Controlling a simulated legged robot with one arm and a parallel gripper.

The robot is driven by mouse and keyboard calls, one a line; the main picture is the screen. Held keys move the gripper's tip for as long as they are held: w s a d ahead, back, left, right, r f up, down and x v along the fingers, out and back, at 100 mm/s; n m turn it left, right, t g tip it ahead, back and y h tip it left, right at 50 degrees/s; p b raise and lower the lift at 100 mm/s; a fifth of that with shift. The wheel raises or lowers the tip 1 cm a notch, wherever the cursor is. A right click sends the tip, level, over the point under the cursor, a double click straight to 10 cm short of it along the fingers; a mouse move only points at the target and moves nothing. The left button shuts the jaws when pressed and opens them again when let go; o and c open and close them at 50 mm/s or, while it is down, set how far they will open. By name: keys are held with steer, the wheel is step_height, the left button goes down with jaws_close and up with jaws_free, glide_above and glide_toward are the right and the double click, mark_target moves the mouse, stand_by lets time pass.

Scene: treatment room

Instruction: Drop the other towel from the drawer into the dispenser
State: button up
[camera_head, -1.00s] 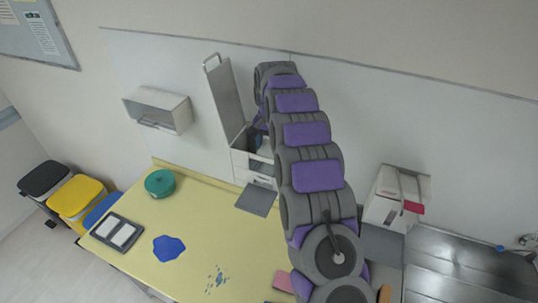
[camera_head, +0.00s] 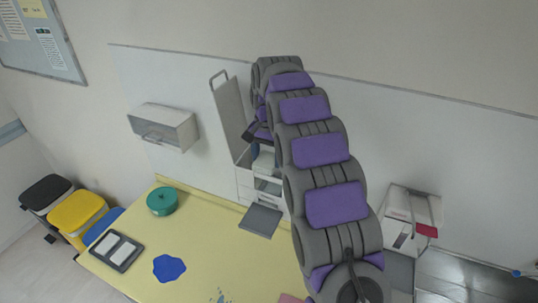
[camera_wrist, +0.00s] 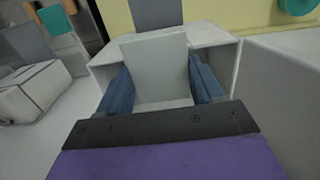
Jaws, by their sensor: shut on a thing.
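My gripper (camera_wrist: 162,95) is shut on a pale grey-white towel (camera_wrist: 155,58), which stands upright between its blue fingers in the wrist view. In the head view the towel (camera_head: 264,161) shows below my gripper (camera_head: 258,145), partly hidden by my arm. Both are at the top of a white box (camera_head: 243,181) whose tall grey lid (camera_head: 228,112) is raised. The box's rim (camera_wrist: 105,58) also shows around the towel in the wrist view. I cannot tell how far the towel is inside the box, or which unit is the dispenser. A grey flap (camera_head: 260,221) sticks out at the box's lower front.
A wall box (camera_head: 165,128) hangs to the left. Another white box (camera_head: 408,213) with a red piece stands to the right. The yellow counter (camera_head: 215,255) holds a green round container (camera_head: 162,201), a blue patch (camera_head: 169,268) and a dark tray (camera_head: 116,250).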

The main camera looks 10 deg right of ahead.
steer(key=shift+w+d+f+b, duration=0.3)
steer(key=shift+w+d+f, duration=0.3)
steer(key=shift+f, duration=1.5)
steer(key=shift+w+d+f+b, duration=0.35)
steer(key=shift+w+f, duration=0.4)
steer(key=shift+f, duration=1.4)
steer(key=shift+w+d+f+b, duration=0.2)
steer(key=shift+w+d+f, duration=0.4)
steer(key=shift+f, duration=1.5)
steer(key=o, duration=1.2)
steer(key=shift+c, duration=0.2)
steer(key=shift+r, duration=0.15)
step_height(320, 180, up, 17)
steer(key=p, duration=0.5)
steer(key=shift+w+d, duration=0.15)
steer(key=shift+w, duration=0.25)
